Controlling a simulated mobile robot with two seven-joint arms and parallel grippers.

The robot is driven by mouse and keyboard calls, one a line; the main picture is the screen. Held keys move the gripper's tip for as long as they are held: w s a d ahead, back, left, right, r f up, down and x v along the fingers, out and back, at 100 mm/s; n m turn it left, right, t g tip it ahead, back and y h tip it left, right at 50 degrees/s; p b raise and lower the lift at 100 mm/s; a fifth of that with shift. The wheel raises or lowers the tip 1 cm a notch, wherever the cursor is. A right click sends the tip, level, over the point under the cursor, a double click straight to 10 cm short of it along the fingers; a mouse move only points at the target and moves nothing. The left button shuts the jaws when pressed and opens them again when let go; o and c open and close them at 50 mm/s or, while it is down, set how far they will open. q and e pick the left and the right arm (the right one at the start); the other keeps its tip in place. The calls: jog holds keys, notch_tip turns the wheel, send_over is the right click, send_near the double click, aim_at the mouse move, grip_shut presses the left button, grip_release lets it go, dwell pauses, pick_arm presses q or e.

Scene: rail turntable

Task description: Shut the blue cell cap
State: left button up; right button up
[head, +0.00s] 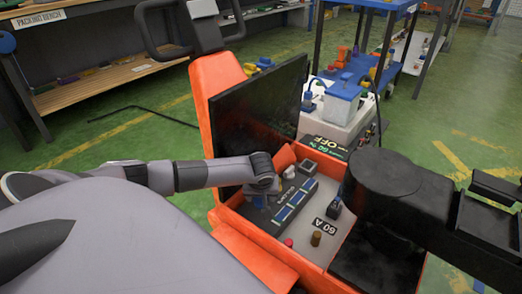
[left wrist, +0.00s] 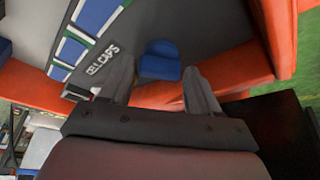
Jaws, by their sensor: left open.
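The blue cell cap (left wrist: 160,62) shows in the left wrist view as a small blue rounded piece beside the "CELL CAPS" label. It stands between and just beyond the fingertips of my left gripper (left wrist: 160,85), which is open with a finger on each side. I cannot tell whether either finger touches it. In the head view my left gripper (head: 262,188) reaches down into the orange-walled box at the left end of the blue-and-white strip (head: 294,200). The wrist hides much of the cap there. My right gripper is not in view.
The orange box wall (head: 255,248) runs close beside the left gripper. A raised black panel (head: 255,110) stands behind the arm. A "60 A" label (head: 325,226), small knobs and a black plug (head: 334,207) sit on the grey panel. A large black part (head: 390,172) overhangs the right side.

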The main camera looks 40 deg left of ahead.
pick_arm(q)
jog(key=c, duration=0.8)
jog(key=shift+o, duration=0.2)
jog(key=shift+w+n, duration=0.1)
jog(key=shift+n, duration=0.2)
jog(key=n, duration=0.2)
jog(key=n+g+y, duration=0.1)
jog(key=n, duration=0.1)
jog(key=shift+w+d+n+g, duration=0.1)
jog(key=shift+n+g, duration=0.2)
jog(key=n+g, duration=0.1)
jog(key=n, duration=0.3)
jog(key=shift+w+g, duration=0.1)
jog(key=shift+g, duration=0.3)
jog(key=shift+n+y, duration=0.3)
jog(key=shift+n, duration=0.2)
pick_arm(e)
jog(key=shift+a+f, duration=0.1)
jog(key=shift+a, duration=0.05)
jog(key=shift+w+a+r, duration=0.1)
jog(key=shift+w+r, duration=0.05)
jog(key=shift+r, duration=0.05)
